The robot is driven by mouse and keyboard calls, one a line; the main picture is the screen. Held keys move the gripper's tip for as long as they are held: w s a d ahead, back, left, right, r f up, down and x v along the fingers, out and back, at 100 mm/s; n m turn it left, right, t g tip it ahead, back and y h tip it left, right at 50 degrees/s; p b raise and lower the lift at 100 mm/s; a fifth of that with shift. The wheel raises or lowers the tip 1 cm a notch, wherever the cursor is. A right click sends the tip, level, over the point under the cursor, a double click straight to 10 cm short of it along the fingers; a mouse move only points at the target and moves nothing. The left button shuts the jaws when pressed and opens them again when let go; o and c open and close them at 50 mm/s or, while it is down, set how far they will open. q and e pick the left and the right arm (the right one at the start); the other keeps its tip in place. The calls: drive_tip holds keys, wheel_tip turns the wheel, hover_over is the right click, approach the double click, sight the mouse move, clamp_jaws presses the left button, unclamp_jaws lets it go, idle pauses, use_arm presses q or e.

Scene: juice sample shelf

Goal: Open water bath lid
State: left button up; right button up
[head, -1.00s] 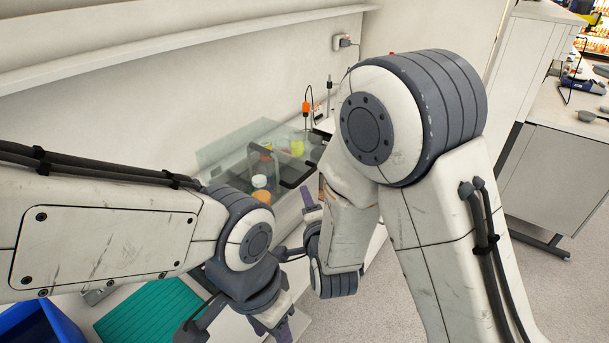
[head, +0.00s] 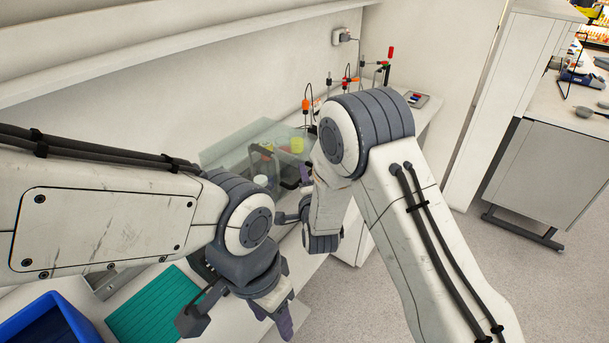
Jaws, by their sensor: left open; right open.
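The water bath stands against the back wall on the bench, with its clear lid (head: 228,152) showing between my two arms. A dark handle (head: 291,185) shows at the front right of the lid. Yellow-topped and white-topped containers show through the clear panel. My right gripper (head: 304,174) has purple fingers close beside the handle; the forearm hides part of it, and I cannot tell whether it touches. It is open. My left gripper (head: 274,314) is open and empty, low in front of the bench, pointing down. I cannot tell the lid's exact angle.
A teal mat (head: 155,305) and a blue bin (head: 48,322) lie at the lower left. Probes on stands (head: 308,105) and a small tray of coloured items (head: 416,99) are at the back right of the bench. A shelf (head: 180,45) runs above. Floor on the right is clear.

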clamp_jaws()
idle(1.4)
